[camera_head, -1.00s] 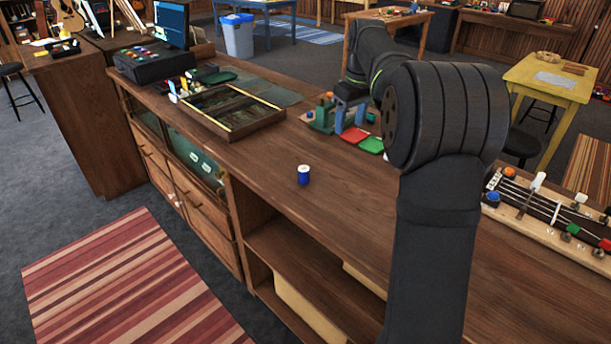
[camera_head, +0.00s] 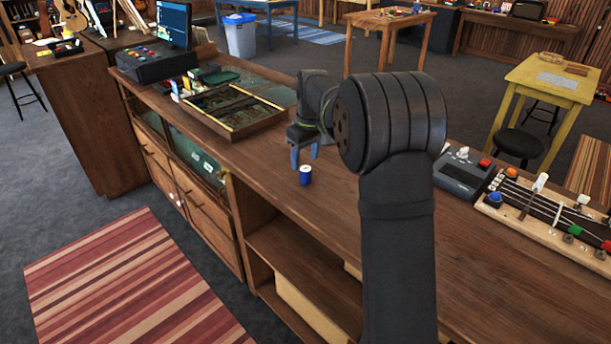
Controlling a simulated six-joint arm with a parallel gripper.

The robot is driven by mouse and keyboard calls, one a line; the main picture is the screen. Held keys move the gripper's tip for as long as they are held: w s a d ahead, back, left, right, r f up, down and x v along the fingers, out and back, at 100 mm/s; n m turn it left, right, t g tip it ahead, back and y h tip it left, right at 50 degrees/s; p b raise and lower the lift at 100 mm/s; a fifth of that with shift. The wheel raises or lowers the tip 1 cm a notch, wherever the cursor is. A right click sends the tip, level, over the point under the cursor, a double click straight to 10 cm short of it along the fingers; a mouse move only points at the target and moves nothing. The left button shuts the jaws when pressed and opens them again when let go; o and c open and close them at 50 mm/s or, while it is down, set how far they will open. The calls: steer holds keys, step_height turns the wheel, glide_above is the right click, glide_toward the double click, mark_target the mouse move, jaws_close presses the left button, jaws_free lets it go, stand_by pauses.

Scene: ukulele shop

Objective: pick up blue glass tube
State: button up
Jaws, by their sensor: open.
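The blue glass tube (camera_head: 305,177) is a short, upright blue cylinder with a pale top. It stands on the wooden counter (camera_head: 265,165) near its front edge. My gripper (camera_head: 304,154) is open, with its two blue-grey fingers pointing down. In the picture it is just above and behind the tube. The fingers look apart from the tube, but I cannot tell the exact gap. Nothing shows between the fingers.
A divided wooden tray (camera_head: 233,132) lies on the counter left of my gripper. A grey device (camera_head: 462,178) and a ukulele neck on a board (camera_head: 540,205) lie to the right. A cash register (camera_head: 155,65) stands at the far left end. The counter around the tube is clear.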

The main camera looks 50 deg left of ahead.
mark_target(306, 169)
steer(key=shift+w+a+f, duration=0.15)
steer(key=shift+f, duration=1.3)
steer(key=shift+w+a+f, duration=0.1)
steer(key=shift+f, duration=1.35)
steer(key=c, duration=1.1)
steer(key=shift+o, duration=0.2)
steer(key=shift+r, duration=0.1)
